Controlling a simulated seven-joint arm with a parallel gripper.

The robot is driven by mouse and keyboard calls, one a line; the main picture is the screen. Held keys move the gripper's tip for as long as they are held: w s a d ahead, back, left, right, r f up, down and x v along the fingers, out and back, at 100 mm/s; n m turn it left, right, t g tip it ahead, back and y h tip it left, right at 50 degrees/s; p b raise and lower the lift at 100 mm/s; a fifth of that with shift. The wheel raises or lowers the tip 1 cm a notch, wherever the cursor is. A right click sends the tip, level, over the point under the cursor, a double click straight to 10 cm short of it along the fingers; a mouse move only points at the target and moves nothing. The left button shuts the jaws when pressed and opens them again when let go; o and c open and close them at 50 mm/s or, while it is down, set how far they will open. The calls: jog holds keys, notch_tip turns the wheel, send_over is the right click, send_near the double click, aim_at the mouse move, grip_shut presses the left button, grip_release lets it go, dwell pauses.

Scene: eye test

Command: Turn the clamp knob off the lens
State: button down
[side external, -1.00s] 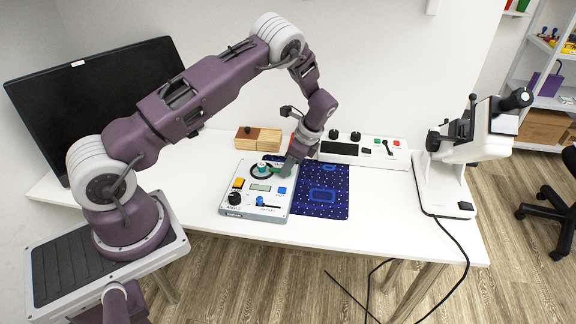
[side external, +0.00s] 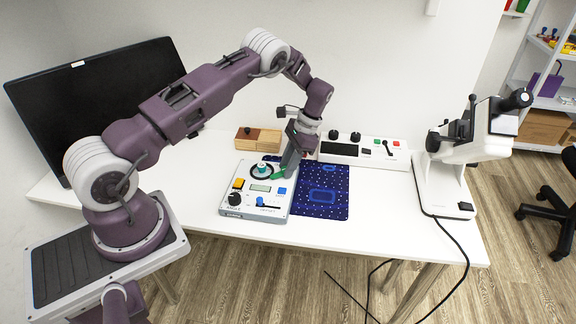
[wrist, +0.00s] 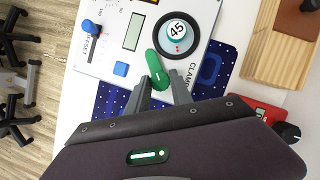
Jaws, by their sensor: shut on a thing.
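The green clamp knob (wrist: 154,64) is a long rounded lever on the top plate of a white instrument box (side external: 228,207). In the wrist view it lies beside the lens (wrist: 177,32), a round disc marked 45 in a black ring. The knob's far end is close to the ring's edge; I cannot tell whether it overlaps it. My gripper (wrist: 160,82) is shut on the near end of the knob, one finger on each side. In the side view my gripper (side external: 287,172) stands over the right part of the box, with a bit of green at its tips.
The box also carries a display (wrist: 134,32), a blue button (wrist: 120,69) and a blue lever (wrist: 92,28). A blue patterned mat (side external: 330,207) lies at right. A wooden block (side external: 258,139) and a white control panel (side external: 365,152) stand behind. The front table strip is clear.

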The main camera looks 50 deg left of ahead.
jog(key=n+h, duration=0.1)
jog(key=n, duration=0.1)
jog(key=n+h, duration=0.1)
jog(key=n, duration=0.2)
jog(key=shift+a+n, duration=0.2)
jog(key=shift+n, duration=0.1)
jog(key=shift+a+n+t+h, duration=0.15)
jog(key=shift+n+h, duration=0.35)
jog(key=shift+n, duration=0.6)
jog(key=shift+d+n+t+h, duration=0.15)
jog(key=shift+n+h, duration=0.35)
jog(key=shift+n, duration=0.6)
jog(key=shift+a, duration=0.1)
jog(key=c, duration=1.1)
grip_release()
